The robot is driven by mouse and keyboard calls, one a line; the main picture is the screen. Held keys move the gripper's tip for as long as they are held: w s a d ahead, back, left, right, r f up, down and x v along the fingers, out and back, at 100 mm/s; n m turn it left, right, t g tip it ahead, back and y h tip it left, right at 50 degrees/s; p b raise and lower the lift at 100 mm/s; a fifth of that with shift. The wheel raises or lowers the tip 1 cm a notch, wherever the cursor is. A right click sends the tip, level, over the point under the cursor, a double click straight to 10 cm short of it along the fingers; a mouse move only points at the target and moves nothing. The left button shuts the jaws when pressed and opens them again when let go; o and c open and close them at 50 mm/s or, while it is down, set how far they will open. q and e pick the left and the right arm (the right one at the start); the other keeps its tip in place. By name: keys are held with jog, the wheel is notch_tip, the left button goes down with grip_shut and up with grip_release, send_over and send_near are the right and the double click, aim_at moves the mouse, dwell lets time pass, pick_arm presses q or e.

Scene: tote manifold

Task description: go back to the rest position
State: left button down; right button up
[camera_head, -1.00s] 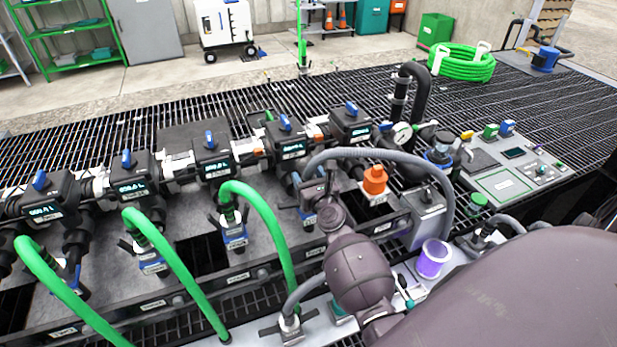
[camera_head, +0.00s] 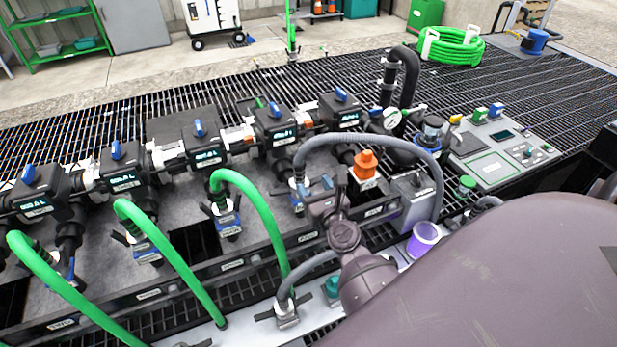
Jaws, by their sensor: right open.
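My right gripper (camera_head: 319,191) is open and empty, pointing toward the manifold just right of a blue-collared coupling (camera_head: 297,196). Its purple-brown arm comes in from the lower right and hides part of the front rail. A grey hose (camera_head: 400,141) arches from this coupling over to the right. I cannot tell whether the fingertips touch the coupling. My left gripper is not in view.
Several green hoses (camera_head: 250,190) arch in front of the black valve row (camera_head: 200,150).

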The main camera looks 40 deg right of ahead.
jog(key=shift+s+a, duration=0.15)
jog(key=shift+s, duration=0.35)
